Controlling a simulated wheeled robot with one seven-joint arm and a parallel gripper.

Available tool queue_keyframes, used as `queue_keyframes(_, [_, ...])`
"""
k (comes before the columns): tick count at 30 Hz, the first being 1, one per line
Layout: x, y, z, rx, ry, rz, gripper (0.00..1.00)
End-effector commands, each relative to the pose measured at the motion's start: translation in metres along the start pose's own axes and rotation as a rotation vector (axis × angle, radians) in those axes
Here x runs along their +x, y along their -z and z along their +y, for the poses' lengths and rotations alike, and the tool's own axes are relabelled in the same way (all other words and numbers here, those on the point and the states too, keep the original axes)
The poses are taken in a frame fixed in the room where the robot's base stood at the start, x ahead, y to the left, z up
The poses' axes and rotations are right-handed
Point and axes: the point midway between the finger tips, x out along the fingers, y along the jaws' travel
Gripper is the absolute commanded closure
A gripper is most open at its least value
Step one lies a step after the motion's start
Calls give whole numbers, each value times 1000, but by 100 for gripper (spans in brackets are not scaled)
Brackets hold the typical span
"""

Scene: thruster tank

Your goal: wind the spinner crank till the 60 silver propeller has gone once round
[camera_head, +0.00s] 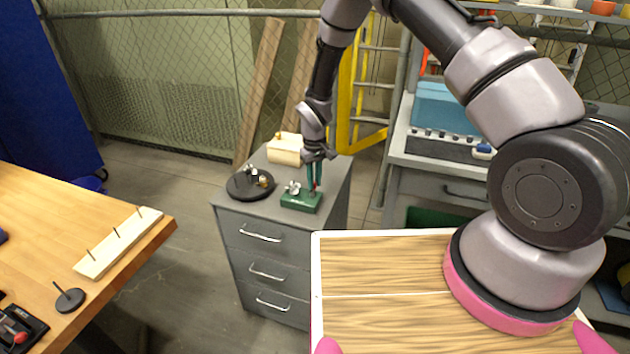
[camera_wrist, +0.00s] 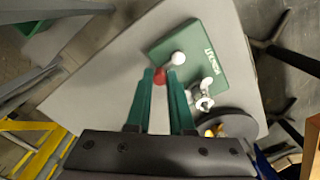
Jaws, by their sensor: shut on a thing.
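The spinner is a green block (camera_head: 299,201) on top of a grey drawer cabinet; it also shows in the wrist view (camera_wrist: 211,62) with pale lettering. The silver propeller (camera_wrist: 201,96) is on its near side in the wrist view and at its left in the head view (camera_head: 292,187). My gripper (camera_wrist: 160,73) has green fingers, shut on a small red part (camera_wrist: 160,77), apparently the crank's grip, at the block's edge. A white ball (camera_wrist: 178,58) is just beside the fingertips. The fingers hide much of the crank. In the head view my gripper (camera_head: 314,185) comes down from above.
A round black tray (camera_head: 239,190) with small silver and brass-coloured parts stands left of the spinner. A cream box (camera_head: 285,155) stands behind. A wooden table (camera_head: 130,222) with a pegged strip (camera_head: 105,257) is at left.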

Motion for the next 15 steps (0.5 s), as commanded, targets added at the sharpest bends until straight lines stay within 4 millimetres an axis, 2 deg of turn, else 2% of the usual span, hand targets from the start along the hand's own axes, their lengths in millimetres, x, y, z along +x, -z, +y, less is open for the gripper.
queue_keyframes(11, [0,1,0,-2,0,1,100])
queue_keyframes(12, [0,1,0,-2,0,1,64])
queue_keyframes(13, [0,1,0,-2,0,1,53])
queue_keyframes(15, [0,0,0,-2,0,1,50])
